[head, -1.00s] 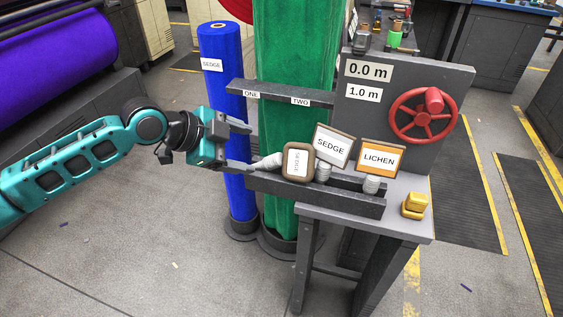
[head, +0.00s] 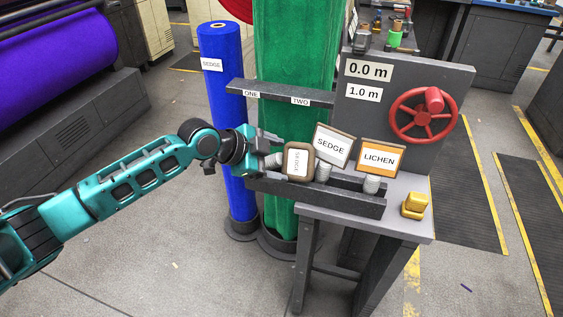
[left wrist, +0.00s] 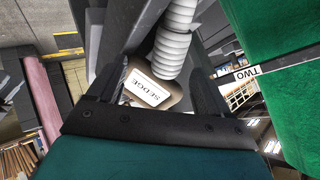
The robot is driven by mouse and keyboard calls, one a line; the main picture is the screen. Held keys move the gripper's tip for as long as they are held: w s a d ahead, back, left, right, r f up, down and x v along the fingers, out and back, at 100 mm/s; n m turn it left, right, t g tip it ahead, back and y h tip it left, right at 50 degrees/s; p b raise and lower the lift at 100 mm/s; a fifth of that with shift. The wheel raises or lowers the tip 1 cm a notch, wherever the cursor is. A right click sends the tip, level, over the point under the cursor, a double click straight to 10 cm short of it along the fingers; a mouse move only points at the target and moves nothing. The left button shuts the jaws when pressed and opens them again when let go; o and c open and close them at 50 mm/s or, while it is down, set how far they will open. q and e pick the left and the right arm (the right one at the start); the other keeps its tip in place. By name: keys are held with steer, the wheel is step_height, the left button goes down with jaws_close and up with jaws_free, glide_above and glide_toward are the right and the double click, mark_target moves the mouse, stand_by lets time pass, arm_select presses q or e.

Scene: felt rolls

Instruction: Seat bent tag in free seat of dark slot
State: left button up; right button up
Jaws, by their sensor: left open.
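A larger SEDGE tag (head: 332,146) and an orange LICHEN tag (head: 380,157) stand in the slot on ribbed stems. My right gripper is not in view.
A grey bench (head: 408,213) carries the slot, a yellow block (head: 415,206) and a panel with a red handwheel (head: 422,115). A dark bar marked ONE and TWO (head: 278,95) crosses above. Blue (head: 222,100) and green (head: 295,60) felt rolls stand close behind.

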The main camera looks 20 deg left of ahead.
arm_select(q)
steer(key=shift+c, duration=0.4)
steer(key=c, duration=0.9)
steer(key=shift+s+f, duration=0.15)
steer(key=shift+s, duration=0.05)
jaws_close()
